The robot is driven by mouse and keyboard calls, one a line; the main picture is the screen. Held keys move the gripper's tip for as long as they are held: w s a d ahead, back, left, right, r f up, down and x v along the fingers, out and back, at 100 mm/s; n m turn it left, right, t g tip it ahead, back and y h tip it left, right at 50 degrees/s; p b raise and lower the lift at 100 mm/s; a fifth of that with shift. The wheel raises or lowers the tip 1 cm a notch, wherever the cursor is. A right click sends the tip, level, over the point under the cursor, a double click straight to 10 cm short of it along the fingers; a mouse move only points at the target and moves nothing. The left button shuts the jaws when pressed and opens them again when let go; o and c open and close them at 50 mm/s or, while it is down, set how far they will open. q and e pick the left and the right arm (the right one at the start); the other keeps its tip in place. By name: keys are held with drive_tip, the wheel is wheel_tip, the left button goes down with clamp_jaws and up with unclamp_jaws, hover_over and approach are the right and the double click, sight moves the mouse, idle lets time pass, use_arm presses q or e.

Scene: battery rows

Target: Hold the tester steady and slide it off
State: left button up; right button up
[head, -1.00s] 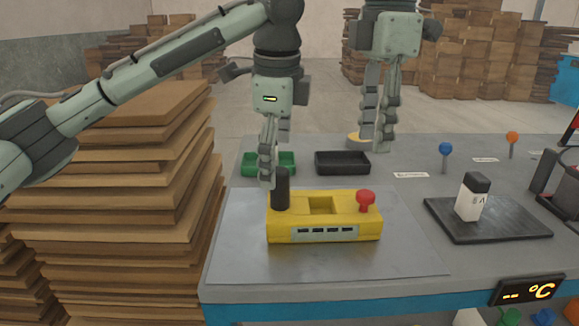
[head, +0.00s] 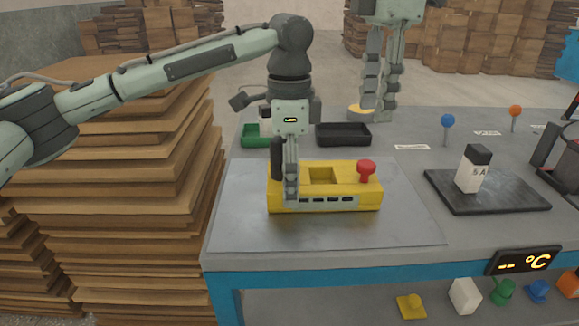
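The yellow tester (head: 345,192) lies on a grey mat on the table. My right gripper (head: 379,112) hangs behind the black tray, fingers apart and empty. A white battery with a black top (head: 473,170) stands on a dark pad.
A green tray (head: 256,140), partly hidden by my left arm, and an empty black tray (head: 343,134) stand behind the tester. Blue (head: 448,121) and orange (head: 515,111) ball-topped posts stand at the right. The grey mat (head: 330,235) is clear in front. A cardboard stack (head: 130,200) borders the left.

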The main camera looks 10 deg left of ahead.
sight(367, 163)
use_arm(q)
drive_tip(key=c, duration=1.4)
use_arm(e)
drive_tip(key=shift+o, duration=1.7)
drive_tip(key=r+n, duration=0.1)
drive_tip(key=n, duration=0.1)
drive_tip(key=shift+r+n, duration=0.4)
wheel_tip(367, 163, down, 12)
drive_tip(key=shift+r, duration=0.1)
